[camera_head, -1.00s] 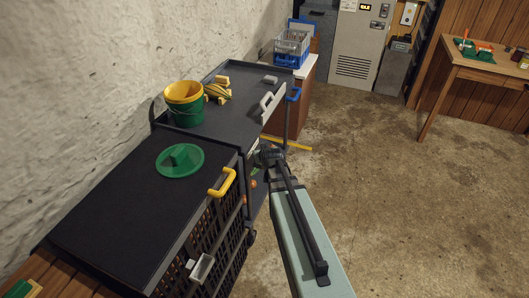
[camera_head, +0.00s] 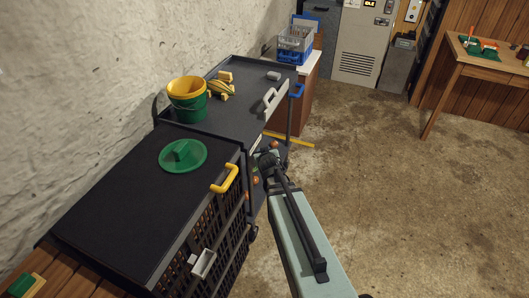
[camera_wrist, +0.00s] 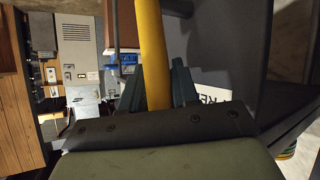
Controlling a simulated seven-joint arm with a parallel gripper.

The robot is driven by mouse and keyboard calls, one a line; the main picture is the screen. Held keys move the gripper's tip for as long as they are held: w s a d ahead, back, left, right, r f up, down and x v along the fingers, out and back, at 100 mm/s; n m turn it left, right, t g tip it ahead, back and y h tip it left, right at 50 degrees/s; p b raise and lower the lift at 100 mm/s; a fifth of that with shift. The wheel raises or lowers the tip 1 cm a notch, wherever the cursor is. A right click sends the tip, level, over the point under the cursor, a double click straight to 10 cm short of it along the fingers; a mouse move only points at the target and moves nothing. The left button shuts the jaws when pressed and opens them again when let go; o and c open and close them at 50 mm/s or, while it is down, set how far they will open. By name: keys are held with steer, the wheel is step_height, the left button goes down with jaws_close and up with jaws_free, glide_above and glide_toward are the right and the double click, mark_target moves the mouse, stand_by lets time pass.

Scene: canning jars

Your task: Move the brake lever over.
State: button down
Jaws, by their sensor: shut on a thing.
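My gripper (camera_head: 266,162) is low beside the right side of the black cart, seen from above and behind in the head view. In the wrist view my gripper (camera_wrist: 157,88) has its two fingers shut on a yellow bar (camera_wrist: 152,40), which appears to be the brake lever. The bar runs from the top edge down between the fingers; its lower end is hidden behind the gripper body. A white label (camera_wrist: 212,97) with partly hidden dark letters, "KE" readable, is right of the fingers.
The far cart top (camera_head: 235,105) carries yellow and green buckets (camera_head: 187,98) and yellow pieces. The near black top (camera_head: 130,205) has a green lid (camera_head: 183,156) and yellow handle (camera_head: 225,179). A blue crate (camera_head: 294,45) stands behind. Open concrete floor (camera_head: 420,190) lies right.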

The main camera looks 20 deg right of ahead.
stand_by(0.3)
steer(key=c, duration=1.2)
jaws_free()
steer(key=shift+r, duration=0.15)
step_height(320, 180, up, 10)
